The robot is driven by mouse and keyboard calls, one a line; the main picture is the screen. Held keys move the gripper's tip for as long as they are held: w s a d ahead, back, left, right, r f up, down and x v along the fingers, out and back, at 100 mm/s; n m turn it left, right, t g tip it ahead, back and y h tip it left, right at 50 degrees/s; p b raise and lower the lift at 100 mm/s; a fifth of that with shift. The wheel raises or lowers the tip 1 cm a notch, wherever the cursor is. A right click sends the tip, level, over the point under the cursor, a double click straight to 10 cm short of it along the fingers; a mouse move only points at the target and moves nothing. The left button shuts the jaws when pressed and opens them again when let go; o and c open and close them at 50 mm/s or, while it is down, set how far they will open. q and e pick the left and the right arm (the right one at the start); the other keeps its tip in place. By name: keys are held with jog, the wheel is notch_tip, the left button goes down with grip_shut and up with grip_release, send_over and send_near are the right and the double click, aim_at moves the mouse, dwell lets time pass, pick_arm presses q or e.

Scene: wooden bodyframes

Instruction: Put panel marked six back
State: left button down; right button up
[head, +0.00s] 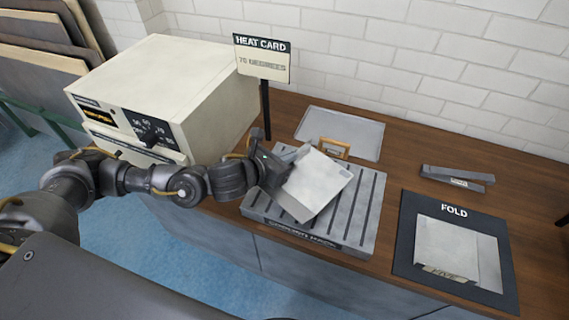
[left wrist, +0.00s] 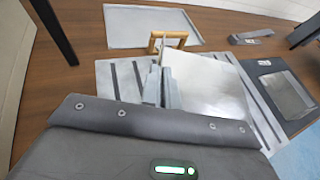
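A pale grey panel (head: 318,182) is tilted above the slotted grey rack (head: 372,205). It also shows in the left wrist view (left wrist: 208,85). My left gripper (head: 284,172) is at the panel's left edge, with its fingers (left wrist: 161,88) close together on that edge. No number is readable on this panel. A small wooden frame-shaped piece (head: 334,147) stands just behind it, partly hidden; I cannot tell if it is joined to the panel. Whether the panel's lower edge touches the rack is unclear. My right gripper is in neither view.
A second panel (head: 440,245) with a tag reading FIVE lies on the dark FOLD mat (head: 405,235) at right. A grey tray (head: 360,120) lies behind the rack. A cream heater box (head: 200,80) and HEAT CARD sign (head: 262,60) stand left. A grey bracket (head: 458,176) lies at right.

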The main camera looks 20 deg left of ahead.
pick_arm(q)
jog(key=shift+w+a+f, duration=0.1)
jog(key=shift+a+f, duration=0.05)
jog(key=shift+f, duration=0.05)
jog(key=f, duration=0.3)
jog(key=shift+w+a+f, duration=0.1)
jog(key=shift+a+f, duration=0.1)
jog(key=shift+f, duration=0.1)
jog(key=shift+f, duration=0.15)
jog(key=c, duration=1.7)
grip_release()
